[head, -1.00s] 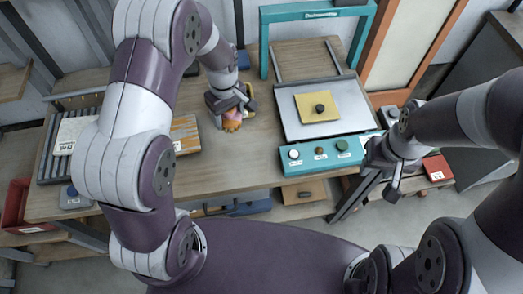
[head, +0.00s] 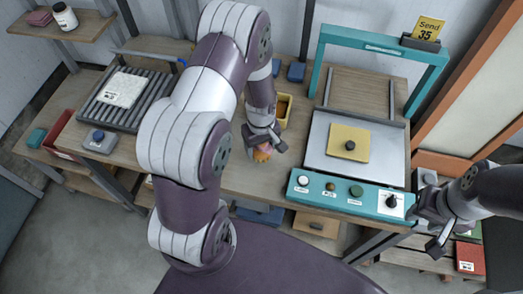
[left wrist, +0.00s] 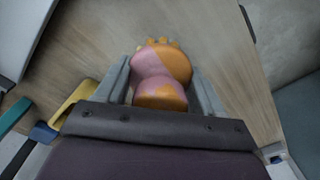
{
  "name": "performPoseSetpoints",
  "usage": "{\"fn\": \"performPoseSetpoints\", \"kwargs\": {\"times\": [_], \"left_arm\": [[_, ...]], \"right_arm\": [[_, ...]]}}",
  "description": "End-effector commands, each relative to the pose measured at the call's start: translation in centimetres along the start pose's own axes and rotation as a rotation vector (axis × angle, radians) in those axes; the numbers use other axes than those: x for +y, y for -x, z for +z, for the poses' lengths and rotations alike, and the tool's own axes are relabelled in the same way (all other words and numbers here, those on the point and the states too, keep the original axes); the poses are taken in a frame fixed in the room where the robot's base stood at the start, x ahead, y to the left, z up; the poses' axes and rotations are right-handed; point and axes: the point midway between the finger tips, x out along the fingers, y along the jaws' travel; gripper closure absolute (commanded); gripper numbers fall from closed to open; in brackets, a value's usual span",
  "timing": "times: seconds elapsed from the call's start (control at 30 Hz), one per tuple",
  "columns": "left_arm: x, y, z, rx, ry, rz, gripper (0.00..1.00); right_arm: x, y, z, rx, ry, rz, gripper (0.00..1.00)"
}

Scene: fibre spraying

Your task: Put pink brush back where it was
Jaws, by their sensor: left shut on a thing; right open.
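The pink brush (left wrist: 160,75) shows in the left wrist view as a rounded pink thing with orange patches and small orange tips. My left gripper (left wrist: 163,85) is shut on it, one finger on each side. In the head view, the brush (head: 262,154) shows small and mostly orange under my left gripper (head: 264,143), low over the wooden table. I cannot tell whether it touches the table. My right gripper (head: 437,232) is open and empty at the right, beside the teal control panel.
A yellow container (head: 284,105) stands just behind my left gripper. The teal frame (head: 385,49) and control panel (head: 330,192) flank a metal plate (head: 318,135) with a yellow knobbed board (head: 349,143). A roller rack (head: 148,108) stands at left. My left arm hides part of the table.

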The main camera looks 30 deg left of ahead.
Motion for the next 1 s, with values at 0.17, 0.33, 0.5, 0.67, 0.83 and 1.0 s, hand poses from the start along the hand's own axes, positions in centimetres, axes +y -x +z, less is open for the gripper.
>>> {"fn": "performPoseSetpoints", "kwargs": {"times": [0.17,0.33,0.5,0.67,0.83,1.0], "left_arm": [[-0.1,-2.8,-0.2,-0.003,-0.001,-0.003,0.61],[0.0,-4.2,-0.2,0.001,-0.001,0.001,0.61],[0.0,-4.2,-0.2,0.0,-0.001,0.0,0.61],[0.0,-4.5,-0.2,0.0,-0.001,0.0,0.22],[0.0,-4.5,-0.2,0.0,0.0,0.0,0.07],[0.0,-4.3,-0.2,0.0,0.0,0.0,0.07]], "right_arm": [[0.0,0.8,-0.1,0.0,0.0,0.0,0.57],[0.0,0.9,-0.1,0.0,0.0,0.0,0.57],[0.0,0.8,-0.1,0.0,0.0,0.0,0.57],[0.0,0.6,-0.1,0.0,0.0,0.0,0.57],[0.0,0.6,-0.1,0.0,0.0,0.0,0.57],[0.0,0.7,-0.1,0.0,0.0,0.0,0.57]]}}
